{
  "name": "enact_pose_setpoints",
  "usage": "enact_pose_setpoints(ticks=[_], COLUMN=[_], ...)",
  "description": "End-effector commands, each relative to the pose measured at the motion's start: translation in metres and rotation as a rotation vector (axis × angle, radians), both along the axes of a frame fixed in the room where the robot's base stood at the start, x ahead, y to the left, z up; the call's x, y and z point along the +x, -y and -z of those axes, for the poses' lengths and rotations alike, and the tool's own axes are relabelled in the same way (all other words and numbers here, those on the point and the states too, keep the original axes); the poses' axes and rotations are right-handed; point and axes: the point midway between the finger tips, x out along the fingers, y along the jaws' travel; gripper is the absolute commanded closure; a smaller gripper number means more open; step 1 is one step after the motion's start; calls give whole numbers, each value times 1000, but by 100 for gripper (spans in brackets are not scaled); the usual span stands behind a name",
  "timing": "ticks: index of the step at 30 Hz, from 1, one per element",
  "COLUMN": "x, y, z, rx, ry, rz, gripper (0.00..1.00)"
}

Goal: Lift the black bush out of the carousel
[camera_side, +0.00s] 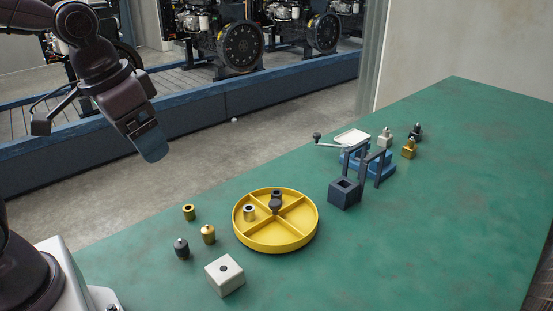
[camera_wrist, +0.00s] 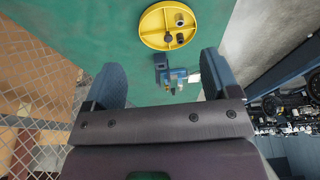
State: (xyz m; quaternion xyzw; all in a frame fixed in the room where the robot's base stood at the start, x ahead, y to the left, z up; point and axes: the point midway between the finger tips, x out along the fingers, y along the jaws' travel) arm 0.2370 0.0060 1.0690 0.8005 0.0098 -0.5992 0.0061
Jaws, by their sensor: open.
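The yellow round carousel (camera_side: 278,247) lies on the green table, divided into compartments, with a dark knob (camera_side: 275,204) at its centre. The black bush (camera_side: 277,193) stands in the back compartment, partly hidden behind the knob. A silver bush (camera_side: 249,213) stands in the left compartment. My gripper (camera_side: 153,150) hangs high to the upper left of the carousel, well apart from it. In the wrist view my gripper (camera_wrist: 162,75) is open, with nothing between its fingers. The carousel (camera_wrist: 146,27) shows beyond them, its bushes small there.
A brass bush (camera_side: 189,212), a dark part (camera_side: 181,249), a brass part (camera_side: 208,234) and a pale block with a hole (camera_side: 225,275) stand left and in front of the carousel. A dark block (camera_side: 344,194) and blue fixture (camera_side: 378,170) stand at right. The front right table is clear.

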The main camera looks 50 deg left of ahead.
Motion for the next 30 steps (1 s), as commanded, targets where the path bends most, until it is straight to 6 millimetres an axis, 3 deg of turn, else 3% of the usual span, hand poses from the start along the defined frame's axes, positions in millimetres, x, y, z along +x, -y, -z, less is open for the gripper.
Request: enact_pose_setpoints(ticks=[5,11,17,24,27,30], x=[60,130,197,267,289,306], y=[-7,-17,-29,-44,-48,-49], z=[15,48,101,176,186,171], rx=[26,62,90,133,178,251], ry=[-119,-219,-291,-299,-261,-210], rz=[103,357,717,1323,1588,1806], gripper=[19,19,19,19,19,19])
